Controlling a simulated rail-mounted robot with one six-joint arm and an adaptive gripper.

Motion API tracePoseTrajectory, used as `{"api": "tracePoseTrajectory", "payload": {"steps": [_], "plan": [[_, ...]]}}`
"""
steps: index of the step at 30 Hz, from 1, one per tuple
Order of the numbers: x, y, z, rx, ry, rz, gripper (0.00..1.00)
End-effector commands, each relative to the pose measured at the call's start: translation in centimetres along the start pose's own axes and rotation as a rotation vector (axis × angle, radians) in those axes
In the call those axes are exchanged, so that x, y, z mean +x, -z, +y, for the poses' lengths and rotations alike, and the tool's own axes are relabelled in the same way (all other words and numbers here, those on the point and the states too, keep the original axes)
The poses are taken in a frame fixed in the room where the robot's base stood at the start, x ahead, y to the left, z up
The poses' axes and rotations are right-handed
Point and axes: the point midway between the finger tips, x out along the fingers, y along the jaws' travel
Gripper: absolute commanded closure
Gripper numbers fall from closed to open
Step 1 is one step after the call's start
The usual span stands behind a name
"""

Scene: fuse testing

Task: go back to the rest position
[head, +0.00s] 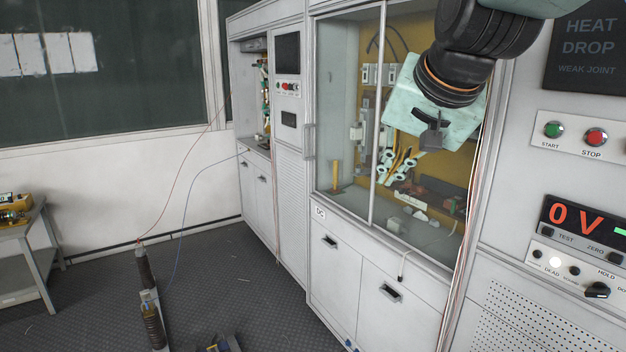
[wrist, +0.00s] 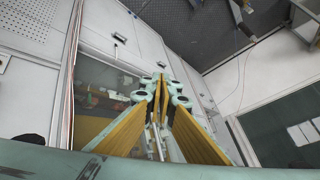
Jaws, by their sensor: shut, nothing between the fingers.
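My gripper (head: 397,168) hangs from my dark wrist at the upper right of the head view, in front of the glass-fronted cabinet (head: 345,212). Its pale green body and yellow fingers point down and away. In the wrist view my gripper (wrist: 161,88) shows its yellow fingers converging, with green rounded joints at their far ends. The fingers are shut and nothing shows between them. Their exact distance from the glass cannot be told.
A panel with a green start button (head: 553,130), a red stop button (head: 596,137) and a red "0 V" display (head: 573,217) is at right. A trolley table (head: 32,232) stands at far left. A dark rod-like device (head: 150,305) stands on the floor, wires attached. The floor's middle is mostly clear.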

Motion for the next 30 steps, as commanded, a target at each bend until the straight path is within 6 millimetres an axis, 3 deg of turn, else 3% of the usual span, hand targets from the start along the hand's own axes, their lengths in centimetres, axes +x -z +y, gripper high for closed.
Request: {"api": "tracePoseTrajectory", "payload": {"steps": [12,30], "plan": [[-5.7,-9.5,5.8,-0.133,-0.065,-0.104,1.0],[-12.5,-23.9,14.3,-0.315,-0.146,-0.267,1.0]]}}
